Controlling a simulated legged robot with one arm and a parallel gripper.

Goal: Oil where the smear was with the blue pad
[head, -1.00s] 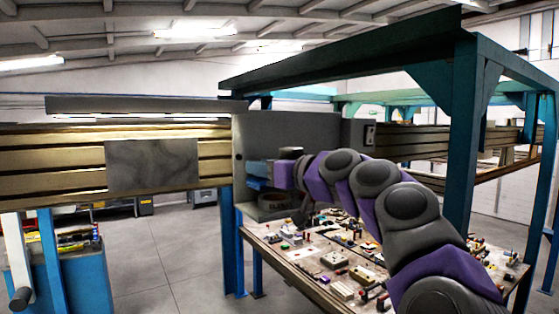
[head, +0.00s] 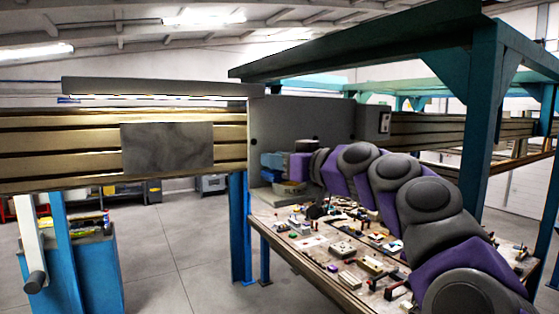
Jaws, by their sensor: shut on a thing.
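My gripper (head: 285,162) is at the far end of my arm, beside the grey housing (head: 312,130) on the gantry beam. It is shut on the blue pad (head: 270,160), which shows small at its left end; the fingertips are hard to make out. A grey plate (head: 167,148) with dark, cloudy mottling is on the face of the beam (head: 60,150), left of the pad and well apart from it. I cannot tell any separate smear from this mottling. A low tan container (head: 290,188) sits just below my gripper, partly hidden.
A bench (head: 335,285) crowded with small parts and tools lies under my arm. A long grey bar (head: 155,87) runs above the beam. A blue cabinet (head: 90,275) stands lower left; clear floor (head: 185,260) lies between.

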